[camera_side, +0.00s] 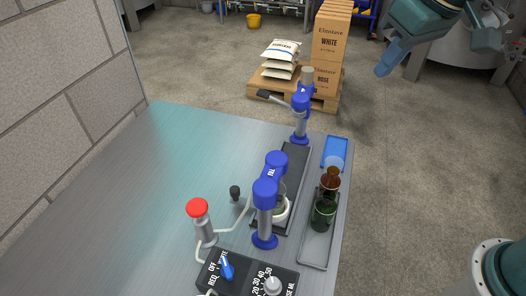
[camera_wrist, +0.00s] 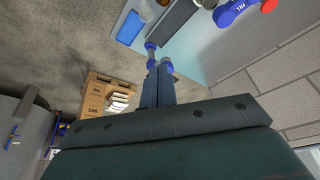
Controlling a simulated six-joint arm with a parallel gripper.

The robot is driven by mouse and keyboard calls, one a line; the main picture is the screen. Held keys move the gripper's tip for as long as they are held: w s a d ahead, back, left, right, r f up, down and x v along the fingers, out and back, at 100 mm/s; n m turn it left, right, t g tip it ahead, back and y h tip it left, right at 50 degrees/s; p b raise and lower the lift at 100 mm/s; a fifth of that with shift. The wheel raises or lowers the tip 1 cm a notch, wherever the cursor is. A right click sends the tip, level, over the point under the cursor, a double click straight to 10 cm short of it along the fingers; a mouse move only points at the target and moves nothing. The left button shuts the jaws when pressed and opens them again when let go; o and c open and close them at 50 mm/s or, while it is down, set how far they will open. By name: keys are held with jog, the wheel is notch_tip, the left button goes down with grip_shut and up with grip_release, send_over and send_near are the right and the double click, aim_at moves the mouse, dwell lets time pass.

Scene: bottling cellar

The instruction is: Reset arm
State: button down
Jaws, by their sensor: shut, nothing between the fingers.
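My gripper (camera_side: 385,66) is at the top right of the side view, raised in the air beyond the bench's right side, over the floor. Its blue-grey fingers point down and left, and they are shut with nothing held. In the wrist view the gripper (camera_wrist: 158,68) shows its two fingers close together, with the bench behind them. Nothing touches the fingers.
The steel bench (camera_side: 150,170) carries blue-topped posts (camera_side: 265,212), a red button (camera_side: 197,208), a control box (camera_side: 243,274) and a grey tray (camera_side: 314,252) with bottles (camera_side: 323,214). A blue tray (camera_side: 335,148) lies behind. A pallet (camera_side: 290,88) holds cartons (camera_side: 328,45) and sacks (camera_side: 281,55).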

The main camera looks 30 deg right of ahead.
jog(key=s+d+f, duration=0.2)
jog(key=s+d, duration=0.4)
jog(key=s, duration=0.2)
jog(key=s+d+f+m+t, duration=0.1)
jog(key=s+d+f, duration=0.1)
jog(key=s+d, duration=0.4)
jog(key=shift+s+f+h, duration=0.35)
jog(key=shift+s+h, duration=0.05)
jog(key=shift+s, duration=0.75)
